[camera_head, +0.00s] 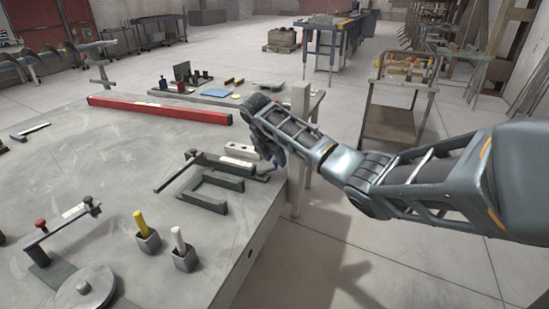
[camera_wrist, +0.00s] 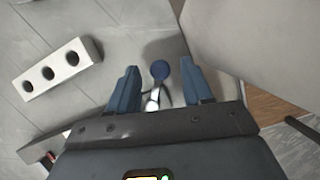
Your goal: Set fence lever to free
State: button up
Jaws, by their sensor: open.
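The lever, with a round blue knob (camera_wrist: 161,70) on a pale metal stem, shows in the wrist view between my two blue fingers. My gripper (camera_wrist: 159,76) is open, with a finger on either side of the knob and visible gaps to both. In the head view my gripper (camera_head: 274,158) is at the right edge of the grey table, at the right end of the dark fence bar (camera_head: 226,164). The lever is mostly hidden behind my gripper there. The lever's exact setting cannot be told.
A pale block with three holes (camera_wrist: 57,69) lies left of my fingers. The grey table (camera_head: 110,140) carries a long red bar (camera_head: 160,110), two small holders with a yellow handle (camera_head: 140,222) and a white handle (camera_head: 178,240), and a clamp arm (camera_head: 65,220). Open floor lies right of the table.

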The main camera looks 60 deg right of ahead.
jog(key=v, duration=0.7)
jog(key=shift+r, duration=0.35)
jog(key=shift+a, duration=0.1)
jog(key=shift+c, duration=0.5)
